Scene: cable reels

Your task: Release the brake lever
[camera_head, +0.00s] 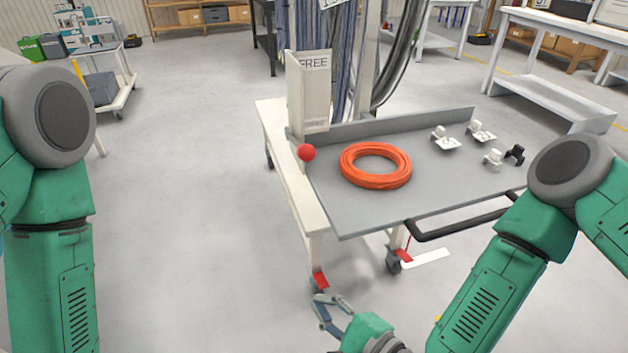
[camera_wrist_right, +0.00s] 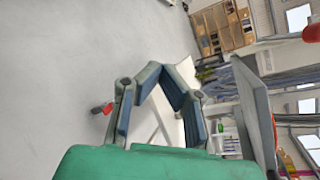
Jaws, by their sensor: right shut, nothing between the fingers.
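The brake lever shows as a red ball knob (camera_head: 306,152) at the left end of the grey cart top, in front of an upright pale panel (camera_head: 312,85) marked FREE. Its shaft is hard to make out. A red round thing, likely the knob (camera_wrist_right: 312,33), shows at the right edge of the wrist view. My right gripper (camera_head: 316,298) is low in front of the cart, well below the knob and apart from it. Its fingers bow outward and meet at the tips (camera_wrist_right: 160,68), with nothing between them. My left gripper is out of view.
The cart top (camera_head: 400,205) holds an orange cable coil (camera_head: 375,165) and several small white and black parts. A black handle bar (camera_head: 460,228) runs along its front edge. Red caster pedals (camera_head: 319,280) sit near my right gripper.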

